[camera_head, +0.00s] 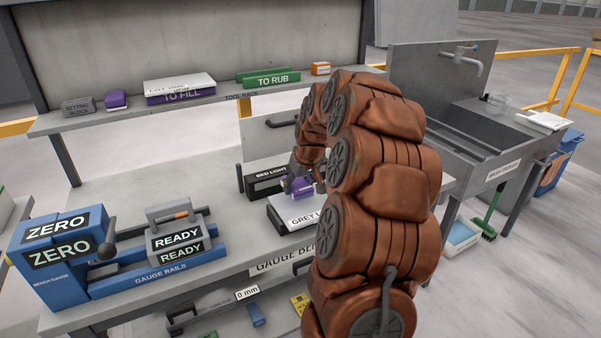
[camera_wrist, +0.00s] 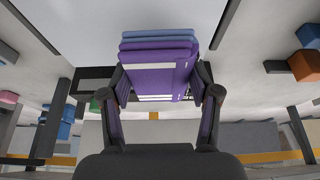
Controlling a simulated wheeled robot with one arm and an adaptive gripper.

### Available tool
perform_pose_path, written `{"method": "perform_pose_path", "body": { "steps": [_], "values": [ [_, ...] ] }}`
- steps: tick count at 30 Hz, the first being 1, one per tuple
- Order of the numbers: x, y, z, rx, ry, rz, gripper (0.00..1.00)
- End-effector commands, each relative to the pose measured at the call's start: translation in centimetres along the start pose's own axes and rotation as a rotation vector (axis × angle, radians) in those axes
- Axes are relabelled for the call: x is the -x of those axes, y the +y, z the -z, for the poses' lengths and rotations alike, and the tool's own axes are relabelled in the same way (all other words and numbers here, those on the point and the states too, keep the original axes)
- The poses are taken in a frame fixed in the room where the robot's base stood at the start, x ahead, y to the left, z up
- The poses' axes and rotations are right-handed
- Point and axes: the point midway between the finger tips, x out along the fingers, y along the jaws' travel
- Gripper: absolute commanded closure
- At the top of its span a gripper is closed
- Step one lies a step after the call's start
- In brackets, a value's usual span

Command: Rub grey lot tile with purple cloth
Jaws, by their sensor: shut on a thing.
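My gripper (camera_head: 300,184) is shut on the folded purple cloth (camera_wrist: 158,78), which fills the space between both fingers in the wrist view. In the head view the purple cloth (camera_head: 297,187) shows at the fingertips, over the grey lot tile (camera_head: 291,211). The tile is a pale slab with a dark edge and a partly hidden "GREY L..." label. My arm covers its right part. In the wrist view a pale surface (camera_wrist: 150,15) lies right beyond the cloth. Whether the cloth touches the tile cannot be told.
A black "BED LIGHT" box (camera_head: 264,182) stands just behind the tile. Gauge rails (camera_head: 160,275) with a "READY" block (camera_head: 178,241) lie to the left. The tool rack (camera_head: 225,95) behind holds a green "TO RUB" holder (camera_head: 267,79) and a "TO FILL" holder (camera_head: 182,96). A sink stands right.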

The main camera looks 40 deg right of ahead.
Motion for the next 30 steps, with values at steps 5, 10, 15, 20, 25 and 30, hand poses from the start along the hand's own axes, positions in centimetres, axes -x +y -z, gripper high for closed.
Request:
{"method": "perform_pose_path", "body": {
  "steps": [5,10,15,20,25,30],
  "values": [
    [1.6,-0.1,0.7,0.002,0.002,0.000,0.71],
    [3.0,-0.1,1.4,0.003,0.003,0.000,0.71],
    [3.7,-0.1,1.6,0.003,-0.001,0.001,0.71],
    [3.7,-0.1,1.6,0.003,-0.001,0.001,0.71],
    [3.7,-0.1,1.6,0.003,0.000,0.001,0.71],
    [3.7,-0.1,1.6,0.003,0.000,0.001,0.71]
  ]
}}
